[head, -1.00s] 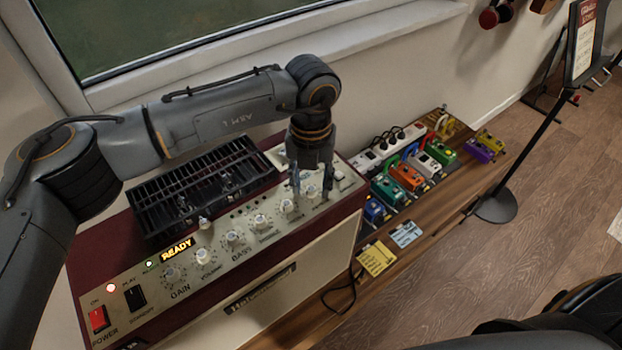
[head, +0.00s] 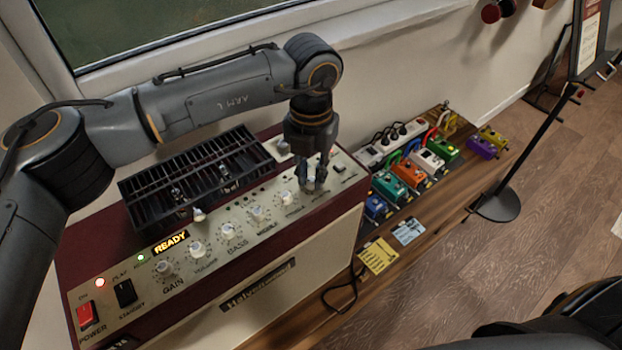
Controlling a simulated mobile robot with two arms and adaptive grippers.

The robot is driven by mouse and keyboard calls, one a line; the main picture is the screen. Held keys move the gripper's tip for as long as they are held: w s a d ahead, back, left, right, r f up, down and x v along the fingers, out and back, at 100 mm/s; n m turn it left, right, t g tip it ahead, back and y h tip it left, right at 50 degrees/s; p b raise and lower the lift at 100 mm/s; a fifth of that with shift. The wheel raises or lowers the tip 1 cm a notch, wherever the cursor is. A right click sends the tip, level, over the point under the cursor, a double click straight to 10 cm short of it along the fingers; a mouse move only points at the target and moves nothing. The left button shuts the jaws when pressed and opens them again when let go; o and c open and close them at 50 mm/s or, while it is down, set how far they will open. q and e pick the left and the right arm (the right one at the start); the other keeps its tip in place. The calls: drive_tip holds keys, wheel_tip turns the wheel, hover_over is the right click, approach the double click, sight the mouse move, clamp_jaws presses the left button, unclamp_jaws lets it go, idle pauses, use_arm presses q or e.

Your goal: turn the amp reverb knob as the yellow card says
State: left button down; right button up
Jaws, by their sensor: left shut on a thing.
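The amp (head: 280,268) has a dark red top and a pale control panel with a row of white knobs. My left gripper (head: 316,186) points down at the right end of this row. Its fingers are shut on the reverb knob, which they mostly hide; its pointer and label cannot be read. The treble knob (head: 286,198) is just left of the fingers. The yellow card (head: 377,256) lies on the wooden bench right of the amp; its writing is too small to read. My right gripper is not in view.
A black slotted tray (head: 200,182) sits on the amp behind the knobs. A blue card (head: 408,231), several coloured pedals (head: 408,174) and a white power strip (head: 392,143) are on the bench (head: 440,207). A black cable (head: 343,287) lies beside the amp.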

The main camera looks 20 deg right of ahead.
use_arm(q)
drive_tip(key=m+b, duration=0.2)
drive_tip(key=b, duration=0.1)
drive_tip(key=shift+f+m, duration=0.25)
drive_tip(key=shift+m, duration=0.15)
drive_tip(key=m+b, duration=0.2)
drive_tip(key=m, duration=0.1)
drive_tip(key=shift+r+m+b, duration=0.1)
drive_tip(key=shift+m+b, duration=0.2)
drive_tip(key=m+b, duration=0.1)
drive_tip(key=m, duration=0.2)
drive_tip(key=shift+r+m+b, duration=0.1)
drive_tip(key=shift+m+b, duration=0.2)
drive_tip(key=m, duration=0.3)
drive_tip(key=shift+m+b, duration=0.3)
drive_tip(key=shift+b, duration=0.1)
drive_tip(key=m, duration=0.4)
drive_tip(key=shift+m, duration=0.3)
drive_tip(key=m, duration=0.5)
drive_tip(key=shift+r, duration=0.1)
drive_tip(key=m, duration=0.5)
drive_tip(key=shift+m, duration=0.4)
drive_tip(key=m, duration=0.4)
